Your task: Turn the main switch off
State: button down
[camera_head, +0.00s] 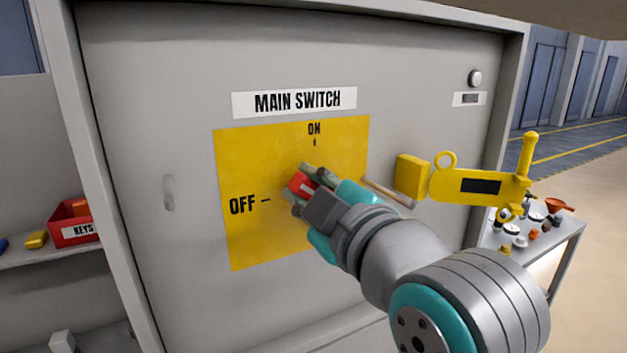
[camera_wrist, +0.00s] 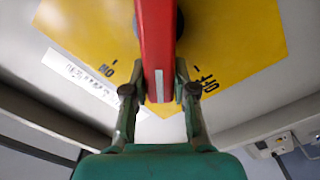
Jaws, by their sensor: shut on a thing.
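The main switch is a red handle (camera_head: 299,184) on a yellow plate (camera_head: 240,160) on the grey cabinet door. The plate has ON at the top and OFF at the left. My gripper (camera_head: 303,188) is at the handle and hides much of it in the head view. In the wrist view the red handle (camera_wrist: 155,45) has a white stripe near its end. It points between the ON and OFF marks, in line with neither. My gripper's fingers (camera_wrist: 159,95) lie on both sides of the handle and are shut on it.
A yellow lever-like piece (camera_head: 475,187) sticks out at the right of the cabinet. A round lamp or button (camera_head: 475,78) is at its upper right. A table (camera_head: 548,252) with small items stands at the right. A red KEYS bin (camera_head: 75,232) is on the left shelf.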

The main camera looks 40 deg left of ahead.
jog(key=n, duration=0.1)
jog(key=f+n, duration=0.1)
jog(key=n, duration=0.1)
jog(key=shift+s+a+f+n, duration=0.1)
jog(key=shift+s+f+n, duration=0.05)
jog(key=shift+s+n, duration=0.15)
jog(key=shift+s+f+n, duration=0.1)
jog(key=shift+f+n, duration=0.25)
jog(key=shift+n, duration=0.65)
jog(key=shift+f+n, duration=0.3)
jog(key=shift+n, duration=0.7)
jog(key=shift+f, duration=0.1)
jog(key=c, duration=0.9)
grip_release()
jog(key=v, duration=0.7)
jog(key=shift+s, duration=0.1)
jog(key=shift+d, duration=0.25)
